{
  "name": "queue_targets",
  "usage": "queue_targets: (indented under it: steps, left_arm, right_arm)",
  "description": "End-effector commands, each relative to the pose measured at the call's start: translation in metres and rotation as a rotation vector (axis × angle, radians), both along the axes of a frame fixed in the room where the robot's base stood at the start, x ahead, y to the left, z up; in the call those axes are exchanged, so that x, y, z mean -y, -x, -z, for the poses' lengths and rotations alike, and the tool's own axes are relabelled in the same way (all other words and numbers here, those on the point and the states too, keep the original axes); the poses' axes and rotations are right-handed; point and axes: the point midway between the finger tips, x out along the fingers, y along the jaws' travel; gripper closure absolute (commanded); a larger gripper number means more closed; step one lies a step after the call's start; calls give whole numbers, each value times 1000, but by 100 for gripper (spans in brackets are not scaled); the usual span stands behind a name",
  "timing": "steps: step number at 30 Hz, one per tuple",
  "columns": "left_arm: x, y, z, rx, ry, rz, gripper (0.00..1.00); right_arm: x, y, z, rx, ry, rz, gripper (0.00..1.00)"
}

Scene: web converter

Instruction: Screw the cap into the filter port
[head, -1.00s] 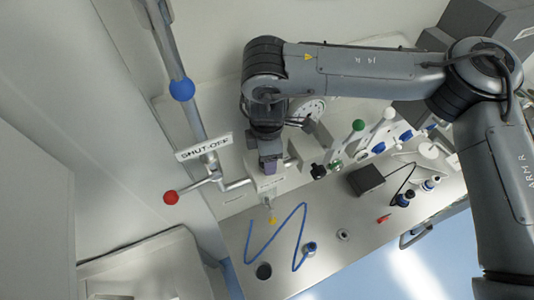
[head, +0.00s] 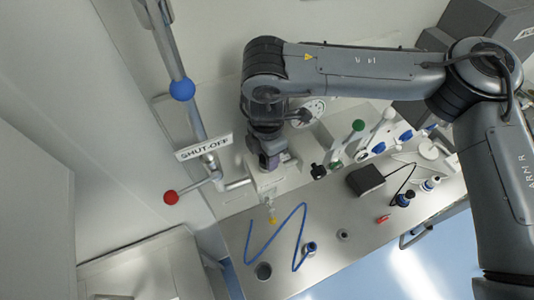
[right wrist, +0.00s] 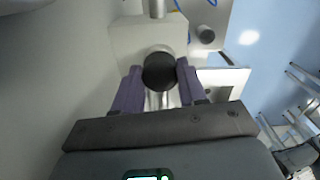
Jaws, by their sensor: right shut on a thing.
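My right gripper (head: 271,160) points down at the white block (head: 268,182) near the middle of the head view. In the right wrist view its purple fingers (right wrist: 158,85) are shut on a dark round cap (right wrist: 160,73), one on each side. Behind the cap a silvery rim, seemingly the filter port (right wrist: 157,49), shows against the white block (right wrist: 130,40). I cannot tell how deep the cap sits in it. The cap is hidden behind my gripper in the head view. My left gripper is not in view.
A SHUT-OFF sign (head: 204,146) and a red ball handle (head: 171,197) stand left of the gripper. A green-knobbed lever (head: 358,125) and a black box (head: 366,179) are to the right. A blue tube (head: 276,228) lies on the metal bench top (head: 345,212).

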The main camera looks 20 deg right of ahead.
Motion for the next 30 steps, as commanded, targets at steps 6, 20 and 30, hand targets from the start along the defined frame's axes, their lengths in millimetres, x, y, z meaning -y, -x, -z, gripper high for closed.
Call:
queue_targets:
  steps: [6,20,30]
  left_arm:
    - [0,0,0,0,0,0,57]
    - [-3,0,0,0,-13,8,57]
    - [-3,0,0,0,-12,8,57]
  right_arm:
    - [0,0,0,0,0,35,100]
    - [0,0,0,0,0,355,100]
    - [0,0,0,0,0,417,100]
